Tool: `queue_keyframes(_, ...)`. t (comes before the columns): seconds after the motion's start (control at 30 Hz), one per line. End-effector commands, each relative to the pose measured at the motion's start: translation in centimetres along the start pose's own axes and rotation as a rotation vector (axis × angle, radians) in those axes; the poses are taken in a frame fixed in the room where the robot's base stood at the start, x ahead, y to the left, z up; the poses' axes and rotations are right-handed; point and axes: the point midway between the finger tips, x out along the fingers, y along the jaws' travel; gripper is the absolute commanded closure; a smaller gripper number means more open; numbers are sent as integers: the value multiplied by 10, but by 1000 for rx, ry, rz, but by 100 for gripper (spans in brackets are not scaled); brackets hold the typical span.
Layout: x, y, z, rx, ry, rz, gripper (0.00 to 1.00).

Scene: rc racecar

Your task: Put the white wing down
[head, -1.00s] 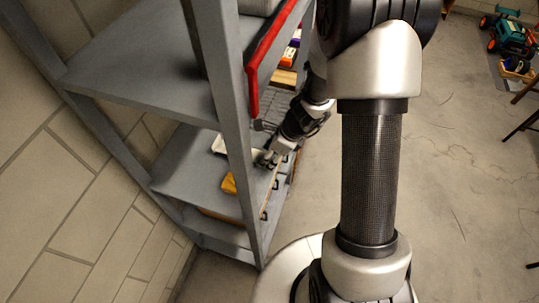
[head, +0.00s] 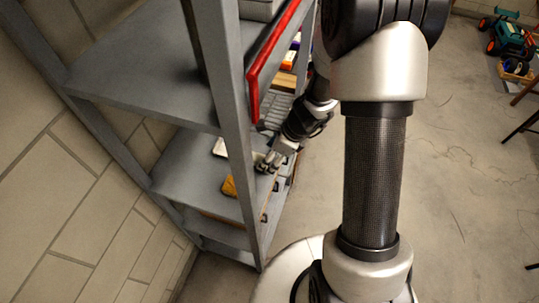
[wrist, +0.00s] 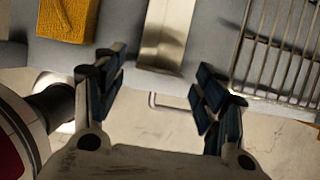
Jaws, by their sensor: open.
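A pale, whitish piece (wrist: 167,28), which looks like the white wing, lies on the grey shelf (wrist: 212,35) in the wrist view, ahead of and between my fingers. A white piece (head: 219,147) also shows on the middle shelf in the head view, partly hidden by the post. My gripper (wrist: 160,68) is open and empty, with its fingertips apart from the pale piece. In the head view my gripper (head: 268,162) is at the shelf's front edge.
A yellow block (wrist: 68,20) lies left of the pale piece, and a wire rack (wrist: 280,45) is on the right. The shelf unit's post (head: 232,150) and red bar (head: 272,62) stand close to my arm. Open floor (head: 465,180) lies to the right.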

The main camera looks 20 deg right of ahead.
Motion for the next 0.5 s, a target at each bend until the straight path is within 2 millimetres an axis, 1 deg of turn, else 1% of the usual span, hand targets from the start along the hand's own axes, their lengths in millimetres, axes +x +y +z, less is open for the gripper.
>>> queue_keyframes(0.03, -16, -1, 2, 0, -1, -3, 35)
queue_keyframes(0.2, -56, -1, 2, 1, -1, -4, 35)
queue_keyframes(0.3, -75, -1, 2, 1, -2, -3, 35)
queue_keyframes(0.4, -90, -1, 2, 1, -1, -3, 35)
queue_keyframes(0.5, -100, 0, 1, 0, -1, -1, 35)
